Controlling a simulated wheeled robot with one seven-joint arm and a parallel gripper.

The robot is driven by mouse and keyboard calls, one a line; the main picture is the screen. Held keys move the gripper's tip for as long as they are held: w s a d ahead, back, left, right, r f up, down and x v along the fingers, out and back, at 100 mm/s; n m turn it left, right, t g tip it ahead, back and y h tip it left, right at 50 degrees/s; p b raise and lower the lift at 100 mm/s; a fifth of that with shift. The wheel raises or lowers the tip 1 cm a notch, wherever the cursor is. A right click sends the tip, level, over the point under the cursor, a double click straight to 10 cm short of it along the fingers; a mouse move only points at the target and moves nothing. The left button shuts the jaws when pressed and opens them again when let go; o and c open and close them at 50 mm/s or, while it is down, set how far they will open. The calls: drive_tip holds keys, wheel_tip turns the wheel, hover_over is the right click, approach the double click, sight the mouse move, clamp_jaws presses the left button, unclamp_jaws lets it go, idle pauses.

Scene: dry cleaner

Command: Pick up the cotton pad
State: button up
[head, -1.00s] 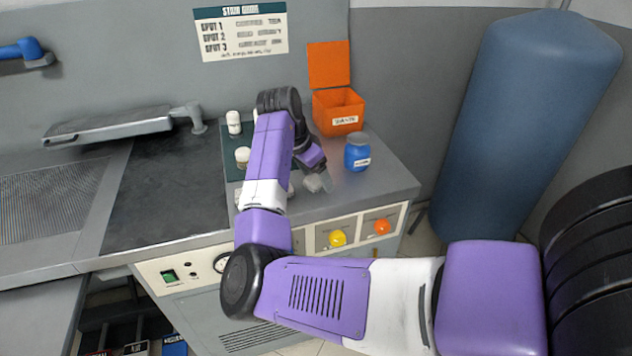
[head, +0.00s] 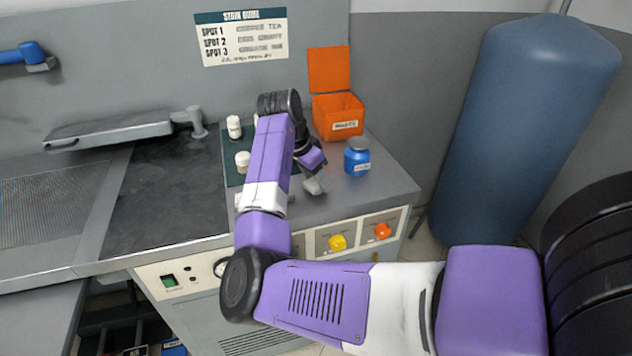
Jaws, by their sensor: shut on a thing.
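The cotton pad (head: 312,187) is a small whitish piece at the right part of the grey counter top. My gripper (head: 316,180) points down at it from above, with its fingers shut on the pad. The fingers are small and partly blurred in this view. I cannot tell whether the pad still touches the counter.
A blue jar (head: 357,158) stands close to the right of my gripper. An open orange bin (head: 338,117) is behind. White-capped bottles (head: 234,127) stand on a dark green mat (head: 232,172) to the left, partly behind my arm. The counter's front right corner is clear.

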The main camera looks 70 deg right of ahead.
wheel_tip(320, 180, up, 19)
drive_tip(key=shift+r, duration=0.2)
idle(0.3)
